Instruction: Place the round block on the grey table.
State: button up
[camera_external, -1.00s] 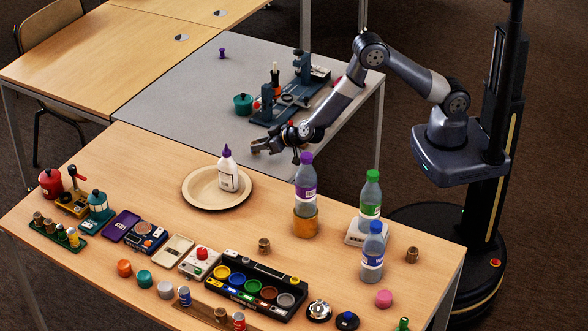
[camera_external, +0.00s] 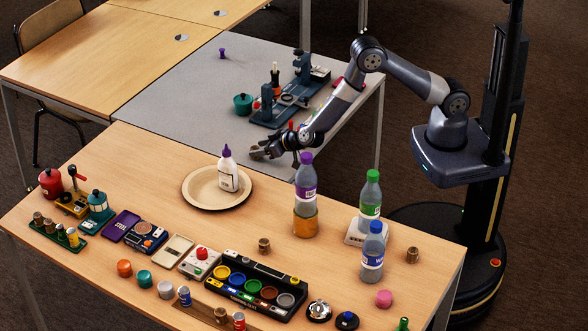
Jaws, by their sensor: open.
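My gripper (camera_external: 260,152) is open near the seam between the grey table (camera_external: 170,105) and the front wooden table, above and behind the plate. Its fingers point left, and no held thing shows between them. Several short round blocks lie on the wooden table: an orange one (camera_external: 124,267), a teal one (camera_external: 144,279) and a pale grey one (camera_external: 165,290) at the front left, and a pink one (camera_external: 383,299) at the front right. I cannot tell which is the round block meant. All are far from my gripper.
The wooden table (camera_external: 95,185) also bears a plate (camera_external: 190,196) with a white bottle (camera_external: 227,175), a purple-capped bottle (camera_external: 306,185) just below my wrist, and a paint tray (camera_external: 240,295).

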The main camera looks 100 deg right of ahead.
jog(key=v, duration=1.2)
jog(key=shift+r, duration=0.1)
jog(key=x, duration=1.1)
jog(key=shift+w+d, duration=0.25)
notch_tip(320, 180, up, 2)
jog(key=shift+w+r, duration=0.1)
jog(key=shift+r, duration=0.1)
jog(key=shift+d+r, duration=0.1)
jog(key=shift+r, duration=0.35)
